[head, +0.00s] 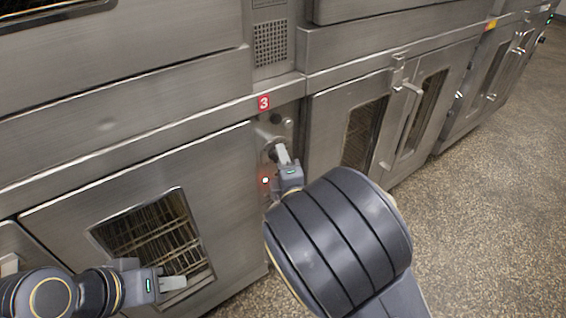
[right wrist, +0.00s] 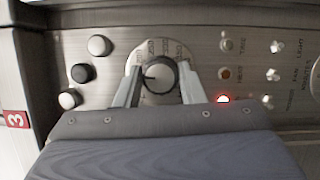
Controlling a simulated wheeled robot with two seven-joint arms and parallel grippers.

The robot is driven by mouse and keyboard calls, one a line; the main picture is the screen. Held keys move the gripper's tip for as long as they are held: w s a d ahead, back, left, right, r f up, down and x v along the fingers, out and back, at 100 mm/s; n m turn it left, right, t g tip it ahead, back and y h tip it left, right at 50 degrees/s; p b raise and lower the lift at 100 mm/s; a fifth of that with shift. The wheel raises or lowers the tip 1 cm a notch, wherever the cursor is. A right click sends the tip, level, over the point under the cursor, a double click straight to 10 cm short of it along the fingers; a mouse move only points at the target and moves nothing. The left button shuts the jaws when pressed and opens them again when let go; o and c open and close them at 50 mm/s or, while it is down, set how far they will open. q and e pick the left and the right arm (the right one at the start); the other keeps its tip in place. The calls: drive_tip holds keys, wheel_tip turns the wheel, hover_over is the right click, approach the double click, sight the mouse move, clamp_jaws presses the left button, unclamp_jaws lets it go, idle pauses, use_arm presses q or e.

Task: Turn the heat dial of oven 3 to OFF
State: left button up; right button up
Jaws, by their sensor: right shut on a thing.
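A dark pointer mark on the knob points to the left in the right wrist view; I cannot read the setting. My right gripper (right wrist: 160,85) has a finger on each side of the knob and is shut on it. In the head view my right gripper (head: 283,154) reaches the panel under the red 3 label (head: 263,102) and hides most of the dial. My left gripper (head: 173,283) is away from the panel, before the lower left oven door.
A red lamp (right wrist: 223,99) glows beside the dial, also in the head view (head: 265,181). Black and white buttons (right wrist: 82,73) and small switches (right wrist: 268,73) flank it. Oven doors with windows and a handle (head: 408,88) stand either side. The speckled floor (head: 490,190) is clear at right.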

drive_tip(key=shift+r+n+t, duration=0.1)
drive_tip(key=shift+n+t, duration=0.2)
drive_tip(key=shift+n, duration=0.4)
drive_tip(key=o, duration=1)
drive_tip(key=shift+w+a, duration=0.1)
drive_tip(key=shift+c, duration=0.2)
drive_tip(key=v, duration=0.7)
drive_tip(key=shift+s+p, duration=0.4)
